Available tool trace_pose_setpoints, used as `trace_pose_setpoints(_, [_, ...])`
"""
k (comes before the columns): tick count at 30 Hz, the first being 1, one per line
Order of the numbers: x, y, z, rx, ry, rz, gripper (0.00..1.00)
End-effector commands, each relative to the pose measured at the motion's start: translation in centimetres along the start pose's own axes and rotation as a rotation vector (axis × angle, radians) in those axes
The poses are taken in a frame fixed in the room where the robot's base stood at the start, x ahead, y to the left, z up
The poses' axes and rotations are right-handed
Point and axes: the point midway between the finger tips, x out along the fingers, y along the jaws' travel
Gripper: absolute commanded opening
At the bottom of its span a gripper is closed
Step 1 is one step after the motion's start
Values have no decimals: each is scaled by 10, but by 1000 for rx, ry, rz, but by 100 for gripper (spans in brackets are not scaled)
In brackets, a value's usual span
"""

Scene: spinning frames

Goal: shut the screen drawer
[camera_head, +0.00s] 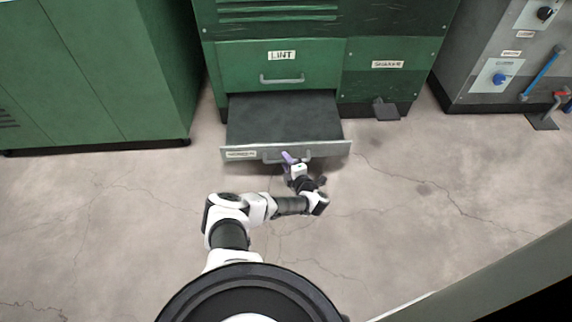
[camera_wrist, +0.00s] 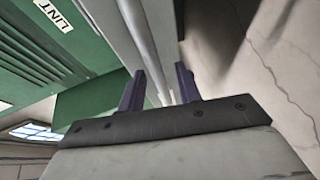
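The screen drawer (camera_head: 285,117) is pulled out of the lower part of the green machine, with its dark inside showing. Its grey front (camera_head: 338,149) carries a label at the left and a bar handle (camera_head: 305,154) near the middle. My gripper (camera_head: 289,158) is at the handle, in front of the drawer. In the wrist view, my gripper's two purple fingers (camera_wrist: 160,75) stand apart. The pale handle bar (camera_wrist: 150,48) runs between them in the picture, and I cannot tell whether they touch it.
Above the drawer is a closed green panel labelled LINT (camera_head: 281,75) with its own handle. A dark pedal (camera_head: 386,109) sticks out low at the right. A green cabinet (camera_head: 95,75) stands left and a grey machine (camera_head: 490,75) right.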

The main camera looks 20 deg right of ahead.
Motion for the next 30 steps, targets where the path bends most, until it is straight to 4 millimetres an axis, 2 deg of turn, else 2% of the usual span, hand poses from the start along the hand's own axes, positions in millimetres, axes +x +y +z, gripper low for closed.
trace_pose_setpoints(4, [9,0,0,-1,0,1,34])
trace_pose_setpoints(12, [10,1,0,-1,-1,0,34])
trace_pose_setpoints(20, [9,0,0,-1,-1,0,1])
trace_pose_setpoints(30, [10,0,1,-1,-1,0,0])
